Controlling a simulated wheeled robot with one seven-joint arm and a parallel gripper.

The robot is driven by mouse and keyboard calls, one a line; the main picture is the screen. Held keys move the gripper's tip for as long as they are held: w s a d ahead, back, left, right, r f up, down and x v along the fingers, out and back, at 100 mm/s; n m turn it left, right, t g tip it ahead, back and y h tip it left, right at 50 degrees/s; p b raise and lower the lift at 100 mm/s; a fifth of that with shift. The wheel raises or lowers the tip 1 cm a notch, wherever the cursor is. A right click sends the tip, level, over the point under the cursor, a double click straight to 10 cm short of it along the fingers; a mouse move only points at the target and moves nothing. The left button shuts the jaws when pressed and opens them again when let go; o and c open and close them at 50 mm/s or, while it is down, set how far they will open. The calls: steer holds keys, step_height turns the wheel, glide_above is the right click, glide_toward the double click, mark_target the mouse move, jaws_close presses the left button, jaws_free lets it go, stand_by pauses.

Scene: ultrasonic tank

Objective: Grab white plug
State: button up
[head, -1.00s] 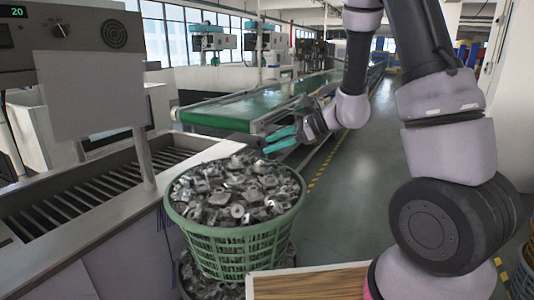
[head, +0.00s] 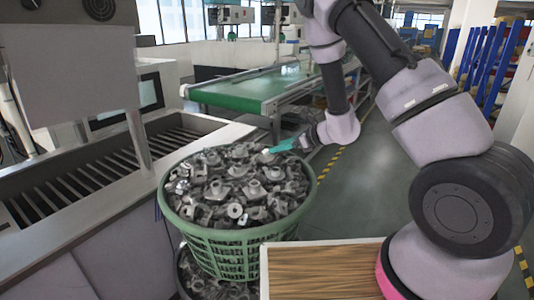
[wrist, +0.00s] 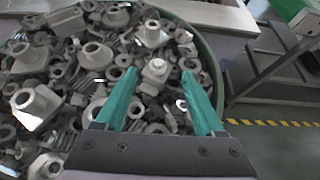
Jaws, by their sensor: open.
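A pale part with a small white round top, which looks like the white plug (wrist: 157,68), lies among grey metal parts in the wrist view. It sits between and just beyond my fingertips. My gripper (wrist: 159,76) has two teal fingers, spread apart with nothing held between them. In the head view my gripper (head: 279,147) hangs over the back right rim of the green basket (head: 226,246). I cannot pick out the plug for certain in the head view.
The basket is heaped with loose metal parts. A machine with a slatted metal trough (head: 72,190) stands at left. A green conveyor (head: 245,92) runs behind. A wooden-topped box (head: 325,270) is at front right. The floor to the right is clear.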

mark_target(267, 150)
steer(key=x, duration=0.5)
steer(key=shift+a, duration=0.2)
steer(key=shift+s, duration=0.1)
jaws_close()
